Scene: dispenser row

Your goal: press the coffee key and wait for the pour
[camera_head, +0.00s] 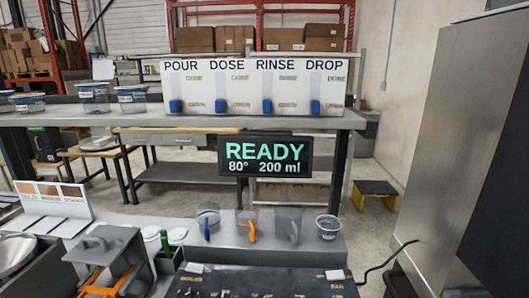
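A black display (265,156) hangs below the shelf edge and reads READY, 80° and 200 ml in light letters. A white dispenser panel (254,88) stands on the shelf with the words POUR, DOSE, RINSE and DROP, and a blue lever under each. A black unit (258,284) at the bottom edge carries small labels that I cannot read for certain. I cannot make out a key marked coffee. No pour of liquid shows. Neither of my grippers is in view.
A grey box with an orange part (108,257) is at lower left. A tall metal cabinet (462,145) bounds the right.

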